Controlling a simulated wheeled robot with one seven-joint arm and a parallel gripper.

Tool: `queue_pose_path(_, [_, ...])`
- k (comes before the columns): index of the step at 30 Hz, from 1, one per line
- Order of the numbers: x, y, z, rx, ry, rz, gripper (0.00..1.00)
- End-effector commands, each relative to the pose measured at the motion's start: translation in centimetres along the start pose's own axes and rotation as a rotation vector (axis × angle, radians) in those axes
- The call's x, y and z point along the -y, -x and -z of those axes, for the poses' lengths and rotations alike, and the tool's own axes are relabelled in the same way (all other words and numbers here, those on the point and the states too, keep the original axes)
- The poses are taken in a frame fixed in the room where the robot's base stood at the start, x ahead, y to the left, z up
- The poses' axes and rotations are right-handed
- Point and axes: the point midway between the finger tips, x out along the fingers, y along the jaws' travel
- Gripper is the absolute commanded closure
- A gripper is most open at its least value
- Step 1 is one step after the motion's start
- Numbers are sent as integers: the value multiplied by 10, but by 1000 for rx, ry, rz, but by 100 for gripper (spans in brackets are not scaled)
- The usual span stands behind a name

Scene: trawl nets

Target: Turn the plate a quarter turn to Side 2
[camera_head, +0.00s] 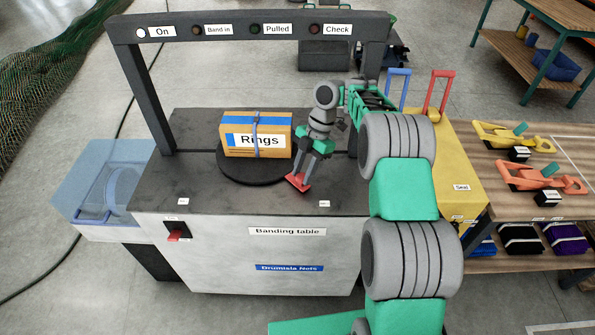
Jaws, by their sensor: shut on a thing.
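The plate (232,172) is a dark round disc on top of the grey banding table (190,190). A yellow-orange box labelled Rings (240,152) stands upright on it, with a blue band running across and over it. My gripper (299,178) reaches down at the right front edge of the plate. It is shut on a small red handle (297,184) beside the plate's rim. The fingers partly cover the handle, and its join to the plate is not clear. Any side marks on the plate are too small to read.
A dark frame (250,18) arches over the table, with lamps labelled On, Band in, Pulled and Check; the On lamp looks lit. A red switch (175,236) is on the front left. A yellow unit with blue and red levers stands right, beside a wooden bench (540,190).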

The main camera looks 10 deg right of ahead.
Motion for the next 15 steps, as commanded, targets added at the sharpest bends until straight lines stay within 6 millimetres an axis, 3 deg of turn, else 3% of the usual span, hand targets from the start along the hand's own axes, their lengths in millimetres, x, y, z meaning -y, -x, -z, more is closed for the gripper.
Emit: queue_pose_path(15, [4, 7, -10, 4, 41, 9, 100])
